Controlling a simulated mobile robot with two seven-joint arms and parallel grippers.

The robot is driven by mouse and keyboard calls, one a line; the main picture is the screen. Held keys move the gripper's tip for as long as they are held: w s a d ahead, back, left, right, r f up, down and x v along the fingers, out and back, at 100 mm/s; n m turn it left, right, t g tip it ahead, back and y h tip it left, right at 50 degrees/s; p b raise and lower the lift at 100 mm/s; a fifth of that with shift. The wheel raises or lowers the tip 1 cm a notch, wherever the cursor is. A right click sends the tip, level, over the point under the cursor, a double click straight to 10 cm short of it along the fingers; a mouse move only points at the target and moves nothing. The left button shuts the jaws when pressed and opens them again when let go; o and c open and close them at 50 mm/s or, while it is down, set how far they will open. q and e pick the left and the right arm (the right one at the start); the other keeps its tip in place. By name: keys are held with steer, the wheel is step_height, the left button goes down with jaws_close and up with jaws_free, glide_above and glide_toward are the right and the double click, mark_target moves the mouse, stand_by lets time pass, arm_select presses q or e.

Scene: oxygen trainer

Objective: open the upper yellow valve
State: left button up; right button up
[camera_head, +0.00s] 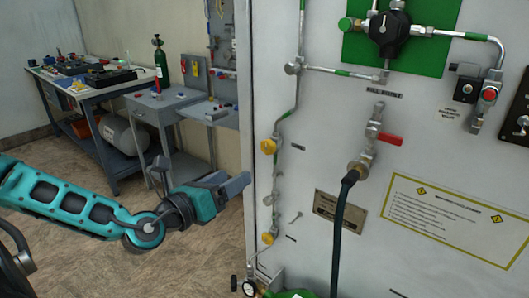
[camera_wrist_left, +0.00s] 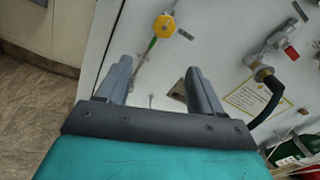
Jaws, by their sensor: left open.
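The upper yellow valve (camera_head: 268,146) is a round yellow knob on a thin pipe near the left edge of the white panel. It also shows in the left wrist view (camera_wrist_left: 164,26), beyond the fingertips and between their lines. A second, lower yellow valve (camera_head: 268,239) sits on the same pipe line further down. My left gripper (camera_head: 246,180) is at the panel's left edge, below and left of the upper valve and apart from it. In the left wrist view its two fingers (camera_wrist_left: 158,72) are spread with nothing between them. My right gripper is not in view.
The white panel (camera_head: 420,120) also carries a red-handled valve (camera_head: 390,139), a black hose (camera_head: 338,235), a black knob on a green plate (camera_head: 432,57) and a yellow-edged label (camera_head: 448,215). Workbenches (camera_head: 95,85) and a green cylinder (camera_head: 160,62) stand behind left. Floor at lower left is open.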

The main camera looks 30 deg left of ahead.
mark_target(266, 149)
arm_select(q)
steer(key=shift+m, duration=0.6)
steer(key=w, duration=0.4)
steer(key=w+r+p, duration=0.1)
steer(key=w, duration=0.7)
steer(key=shift+w+d+r+p, duration=0.25)
steer(key=shift+w+p, duration=0.1)
steer(key=shift+w, duration=0.05)
steer(key=c, duration=1.1)
